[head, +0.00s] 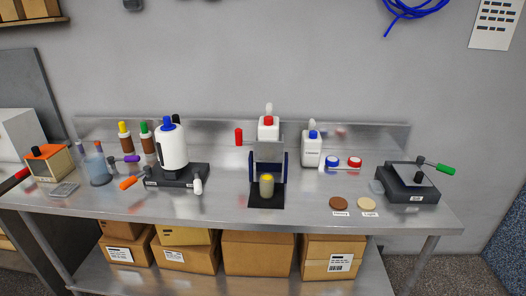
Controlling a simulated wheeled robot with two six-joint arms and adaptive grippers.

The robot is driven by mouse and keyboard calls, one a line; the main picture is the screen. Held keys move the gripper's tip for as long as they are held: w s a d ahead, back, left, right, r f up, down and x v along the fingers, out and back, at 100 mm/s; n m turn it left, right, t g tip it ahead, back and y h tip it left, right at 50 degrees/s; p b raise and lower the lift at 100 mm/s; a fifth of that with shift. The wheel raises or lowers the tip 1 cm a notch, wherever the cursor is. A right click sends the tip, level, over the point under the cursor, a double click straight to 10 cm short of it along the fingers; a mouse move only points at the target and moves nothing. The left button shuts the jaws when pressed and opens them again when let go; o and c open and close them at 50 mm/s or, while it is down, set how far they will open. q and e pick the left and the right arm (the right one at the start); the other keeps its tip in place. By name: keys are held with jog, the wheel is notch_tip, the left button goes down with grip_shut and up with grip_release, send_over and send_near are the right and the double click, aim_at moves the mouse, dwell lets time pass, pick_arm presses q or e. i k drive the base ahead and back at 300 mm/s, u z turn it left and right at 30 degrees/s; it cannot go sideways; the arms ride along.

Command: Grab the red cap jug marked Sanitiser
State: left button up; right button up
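A white jug with a red cap (268,131) stands at the back of the steel bench, near the middle. The grey panel of a blue-sided stand (282,170) hides its lower part, and I cannot read any Sanitiser label on it. A similar white jug with a blue cap (312,150) stands to its right, with small print too fine to read. Neither of my grippers is in view.
A yellow-topped container (267,186) sits on the stand's black base, in front of the red cap jug. A large blue-capped white bottle (172,148) is on a black device at left. Red and blue lids (354,162) lie right of the jugs. The bench front (235,212) is mostly clear.

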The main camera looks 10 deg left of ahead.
aim_at(268, 127)
jog(key=u, duration=0.05)
jog(key=k, duration=0.45)
jog(key=z, duration=1.15)
jog(key=i, duration=1.8)
jog(key=u, duration=0.65)
